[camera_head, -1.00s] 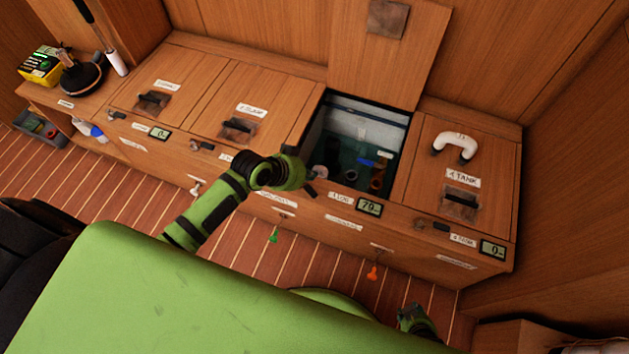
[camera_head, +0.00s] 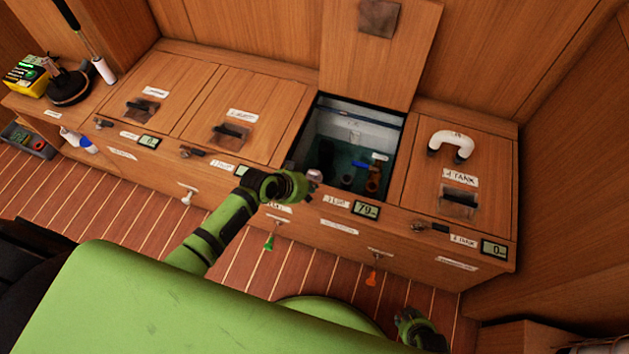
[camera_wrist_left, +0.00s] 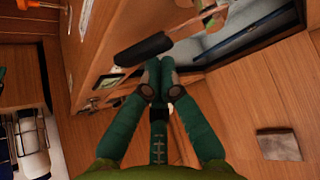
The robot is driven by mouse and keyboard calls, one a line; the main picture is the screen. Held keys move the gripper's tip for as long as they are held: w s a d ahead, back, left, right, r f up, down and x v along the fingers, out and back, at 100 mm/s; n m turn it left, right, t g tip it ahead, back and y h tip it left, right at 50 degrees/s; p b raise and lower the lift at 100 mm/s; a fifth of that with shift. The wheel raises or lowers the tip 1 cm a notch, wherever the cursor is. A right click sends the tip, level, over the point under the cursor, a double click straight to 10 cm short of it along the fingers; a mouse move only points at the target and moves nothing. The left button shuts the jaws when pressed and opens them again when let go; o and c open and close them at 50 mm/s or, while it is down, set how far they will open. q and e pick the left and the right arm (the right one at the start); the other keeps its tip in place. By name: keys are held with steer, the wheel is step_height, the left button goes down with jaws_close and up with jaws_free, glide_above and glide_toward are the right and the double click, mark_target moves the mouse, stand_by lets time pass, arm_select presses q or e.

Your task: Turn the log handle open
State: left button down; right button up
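The log label (camera_head: 336,202) sits on the front edge of the open compartment, left of a display (camera_head: 366,209) reading 79. The log handle is mostly hidden behind my left gripper (camera_head: 311,180) in the head view. In the left wrist view a black lever handle (camera_wrist_left: 143,50), apparently the log handle, lies just above the fingertips of my left gripper (camera_wrist_left: 160,64). Those fingers are brought together, with nothing visible between them. Whether they touch the lever I cannot tell. My right gripper (camera_head: 417,330) shows partly at the bottom; its finger state is unclear.
The compartment (camera_head: 400,150) stands open, its lid (camera_head: 378,60) raised behind it. Similar levers (camera_head: 191,152) line the front edge.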

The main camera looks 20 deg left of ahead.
arm_select(q)
steer(key=shift+s+a+m, duration=0.1)
steer(key=shift+s+m, duration=0.05)
steer(key=shift+m, duration=0.15)
arm_select(e)
steer(key=shift+f, duration=0.15)
